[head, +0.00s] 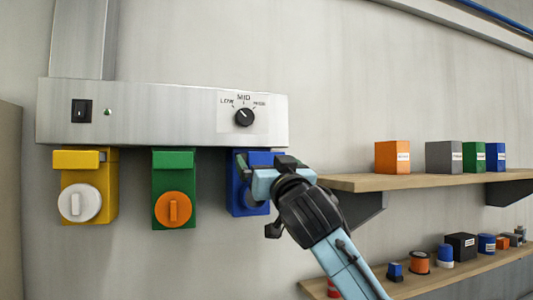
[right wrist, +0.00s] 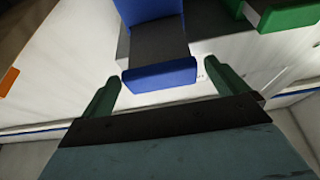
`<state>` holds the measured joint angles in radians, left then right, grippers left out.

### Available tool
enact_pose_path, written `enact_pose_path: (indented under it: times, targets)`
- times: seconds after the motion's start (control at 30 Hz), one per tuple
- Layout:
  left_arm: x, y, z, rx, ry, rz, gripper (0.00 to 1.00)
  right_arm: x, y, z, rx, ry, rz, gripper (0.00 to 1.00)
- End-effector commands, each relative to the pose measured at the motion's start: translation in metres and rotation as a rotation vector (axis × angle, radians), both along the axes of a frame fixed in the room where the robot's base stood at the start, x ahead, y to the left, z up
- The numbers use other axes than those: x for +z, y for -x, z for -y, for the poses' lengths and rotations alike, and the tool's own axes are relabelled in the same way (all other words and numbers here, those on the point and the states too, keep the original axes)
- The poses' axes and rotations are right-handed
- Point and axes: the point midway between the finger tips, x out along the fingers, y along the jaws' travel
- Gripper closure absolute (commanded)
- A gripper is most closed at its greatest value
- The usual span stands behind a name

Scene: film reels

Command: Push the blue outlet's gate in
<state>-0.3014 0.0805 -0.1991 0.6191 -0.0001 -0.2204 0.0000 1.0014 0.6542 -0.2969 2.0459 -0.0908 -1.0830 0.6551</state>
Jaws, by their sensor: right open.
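The blue outlet (head: 239,190) hangs under the right end of the metal duct, partly hidden behind my right gripper (head: 268,182). In the right wrist view the blue outlet's gate (right wrist: 160,76) shows as a grey slab with a blue front edge. It sticks out toward the hand. The right gripper (right wrist: 163,73) is open, with one green finger on each side of the blue edge. Nothing is held between the fingers. I cannot tell if the hand touches the gate. My left gripper is in neither view.
A yellow outlet (head: 80,205) with a white knob and a green outlet (head: 174,163) with an orange knob hang to the left. The metal duct (head: 160,115) carries a switch and dial. At right, a wooden shelf (head: 430,182) holds boxes; a lower shelf (head: 440,278) holds small items.

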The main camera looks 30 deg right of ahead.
Motion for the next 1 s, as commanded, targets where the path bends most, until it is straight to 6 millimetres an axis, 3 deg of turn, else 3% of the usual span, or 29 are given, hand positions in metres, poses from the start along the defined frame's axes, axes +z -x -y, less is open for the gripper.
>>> enact_pose_path:
  times: [0.17, 0.47, 0.93, 1.0]
  targets:
    - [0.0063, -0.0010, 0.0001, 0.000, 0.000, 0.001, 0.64, 0.0057, -0.0118, 0.0027, 0.000, -0.001, 0.000, 0.02]
    - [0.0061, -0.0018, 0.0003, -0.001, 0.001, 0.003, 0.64, 0.0051, -0.0137, 0.0030, 0.001, -0.001, 0.000, 0.02]
    - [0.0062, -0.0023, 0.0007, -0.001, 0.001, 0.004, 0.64, 0.0050, -0.0135, 0.0029, 0.001, -0.001, -0.001, 0.62]
    - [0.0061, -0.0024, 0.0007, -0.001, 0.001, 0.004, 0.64, 0.0049, -0.0136, 0.0033, 0.000, 0.000, -0.001, 0.65]
